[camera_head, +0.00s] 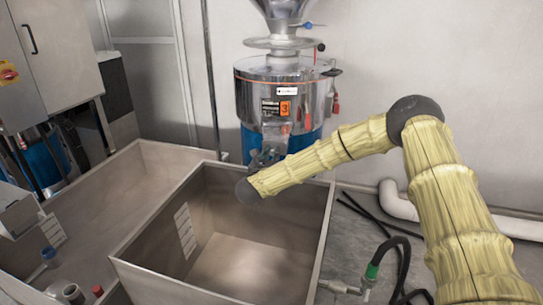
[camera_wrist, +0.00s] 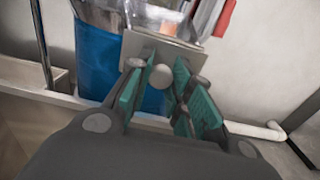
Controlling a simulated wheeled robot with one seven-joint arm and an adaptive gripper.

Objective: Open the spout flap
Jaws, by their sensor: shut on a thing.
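The grinder (camera_head: 282,90) is a round steel drum with an orange band, a hopper on top and a blue lower body. Its spout (camera_head: 274,137) comes out at the front, above the far edge of the steel bin. In the wrist view, the spout flap (camera_wrist: 188,52) is a grey metal plate with a round pale knob (camera_wrist: 162,77) at its lower part. My gripper (camera_wrist: 168,92) has its teal-padded fingers on either side of the knob and is shut on it. In the head view, my gripper (camera_head: 262,157) is at the spout, small and partly hidden by my wrist.
An open, empty-looking steel bin (camera_head: 235,235) stands below the spout, its rim close under my wrist. A white pipe (camera_head: 400,203) and a black hose with a green fitting (camera_head: 372,271) lie to the right. A grey cabinet (camera_head: 45,50) stands at the left.

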